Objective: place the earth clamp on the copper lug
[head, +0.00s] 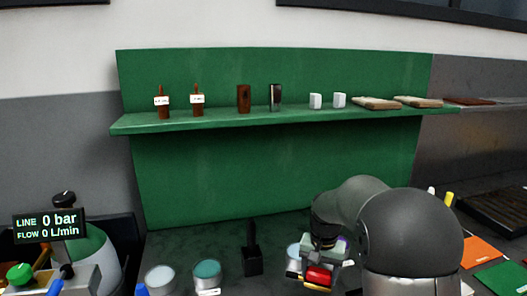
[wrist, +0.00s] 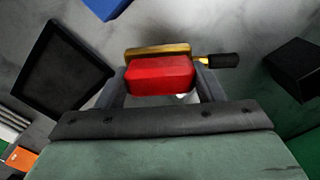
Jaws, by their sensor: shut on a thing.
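A red block with a brass-coloured bar along one side and a short black-tipped rod, seemingly the earth clamp (wrist: 160,76), sits between the two fingers of my gripper (wrist: 162,84) in the wrist view. The fingers are closed on its sides. In the head view the red clamp (head: 319,276) hangs under my gripper (head: 322,262) at the lower right of centre, over the bench. I cannot make out the copper lug in either view.
A black upright stand (head: 252,262) and open cans (head: 207,276) stand left of my gripper. A gauge display (head: 47,225) is at far left. The green shelf (head: 290,118) behind holds small items. A black tray (wrist: 62,70) and blue object (wrist: 106,7) show in the wrist view.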

